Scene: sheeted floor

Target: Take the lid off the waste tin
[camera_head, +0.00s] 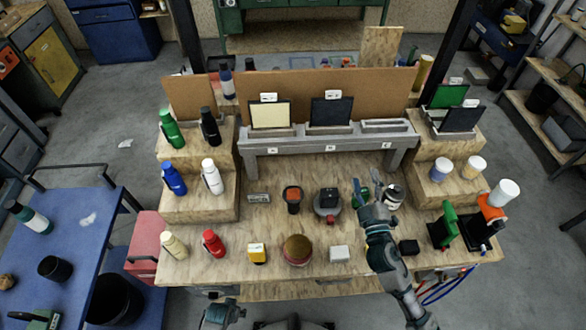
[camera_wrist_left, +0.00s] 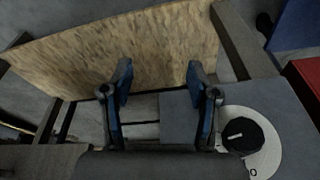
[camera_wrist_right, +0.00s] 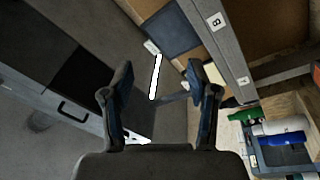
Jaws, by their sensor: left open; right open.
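A round tin with a brown domed top (camera_head: 297,249) stands at the middle front of the wooden bench; it looks like the waste tin with its lid on. My right gripper (camera_head: 367,188) is open and empty above the bench, to the right of and behind the tin, beside a silver and black canister (camera_head: 393,196). Its spread fingers also show in the right wrist view (camera_wrist_right: 158,85). My left gripper (camera_head: 222,314) is low at the bottom edge, in front of the bench. The left wrist view (camera_wrist_left: 158,85) shows it open and empty. Neither wrist view shows the tin.
Behind are a dark-topped round device (camera_head: 327,204) and an orange and black device (camera_head: 292,199). A grey rack (camera_head: 330,147) spans the back. Bottles stand at left.

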